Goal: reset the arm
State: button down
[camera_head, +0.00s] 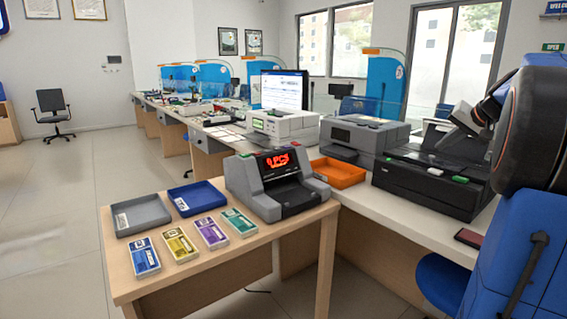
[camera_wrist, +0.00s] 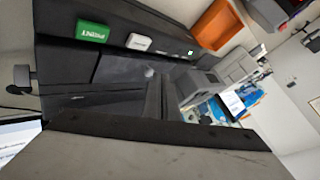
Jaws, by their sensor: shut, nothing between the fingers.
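My gripper (camera_head: 462,130) is at the right in the head view, above the black printer (camera_head: 428,181) on the counter. It is shut and empty. Its fingertips are hard to make out against the dark machines behind it. The wrist view is turned on its side and looks across the printer, with its green PRINT button (camera_wrist: 92,32) and a white button (camera_wrist: 139,42). My arm's large dark joint fills the right edge of the head view.
An orange tray (camera_head: 338,174) lies left of the printer. A bill counter (camera_head: 277,183) reading 0 PCS, a grey tray (camera_head: 141,215), a blue tray (camera_head: 196,198) and several banknote bundles occupy the wooden side table (camera_head: 235,262). A grey machine (camera_head: 362,138) stands behind. Open floor lies left.

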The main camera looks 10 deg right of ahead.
jog(key=s+a+f+n+g, duration=0.1)
jog(key=s+a+f+n, duration=0.15)
jog(key=a, duration=0.75)
jog(key=s+a+f+n+g+y, duration=0.1)
jog(key=s+a+f, duration=0.3)
jog(key=a, duration=0.6)
jog(key=s+a+f+n+g, duration=0.1)
jog(key=s+a+f, duration=0.2)
jog(key=a, duration=0.7)
jog(key=s+a+f+n, duration=0.2)
jog(key=s+a+f, duration=0.3)
jog(key=s+f, duration=0.2)
jog(key=s+a+f+n+g, duration=0.1)
jog(key=s+a+f+n, duration=0.2)
jog(key=s, duration=0.9)
jog(key=a+f, duration=0.3)
jog(key=f, duration=0.2)
jog(key=shift+f+h, duration=0.15)
jog(key=shift+h, duration=0.15)
jog(key=shift+a, duration=0.1)
